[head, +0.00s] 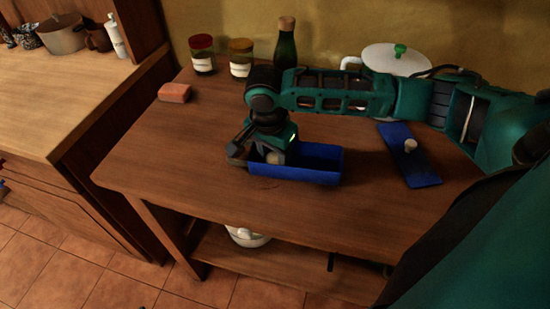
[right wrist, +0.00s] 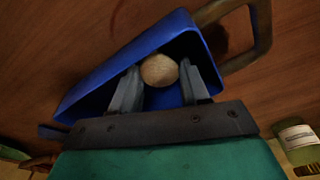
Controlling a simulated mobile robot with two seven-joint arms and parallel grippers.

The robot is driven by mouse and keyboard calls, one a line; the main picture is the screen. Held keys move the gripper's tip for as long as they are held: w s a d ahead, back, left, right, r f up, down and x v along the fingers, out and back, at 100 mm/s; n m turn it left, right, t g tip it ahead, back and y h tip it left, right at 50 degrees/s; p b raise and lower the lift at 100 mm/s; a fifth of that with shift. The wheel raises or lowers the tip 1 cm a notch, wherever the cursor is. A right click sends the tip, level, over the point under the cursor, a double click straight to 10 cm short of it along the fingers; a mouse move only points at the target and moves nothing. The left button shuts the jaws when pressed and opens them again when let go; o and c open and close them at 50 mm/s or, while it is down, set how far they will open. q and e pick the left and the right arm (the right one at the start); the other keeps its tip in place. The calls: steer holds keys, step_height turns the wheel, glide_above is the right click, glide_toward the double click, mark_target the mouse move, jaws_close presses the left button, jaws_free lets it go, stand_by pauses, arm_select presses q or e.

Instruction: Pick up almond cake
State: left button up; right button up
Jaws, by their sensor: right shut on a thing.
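The almond cake, a pale beige ball (head: 274,158), is at the left end of an open blue box (head: 322,178) on the wooden table. In the right wrist view the ball (right wrist: 159,70) sits between my two grey fingertips, with the blue box wall (right wrist: 105,80) around it. My right gripper (head: 273,159) reaches down into the box from above and is shut on the ball. I cannot tell whether the ball is clear of the box floor. My left gripper is not in view.
A blue lid with a knob (head: 410,165) lies right of the box. Two jars (head: 203,55), a dark bottle (head: 286,50) and a white lidded pot (head: 395,60) stand along the back. A reddish block (head: 174,93) lies at the back left. The table front is clear.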

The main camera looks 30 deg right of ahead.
mark_target(275, 158)
steer(key=shift+r, duration=0.1)
step_height(275, 158, up, 20)
steer(key=shift+p, duration=0.3)
stand_by(0.3)
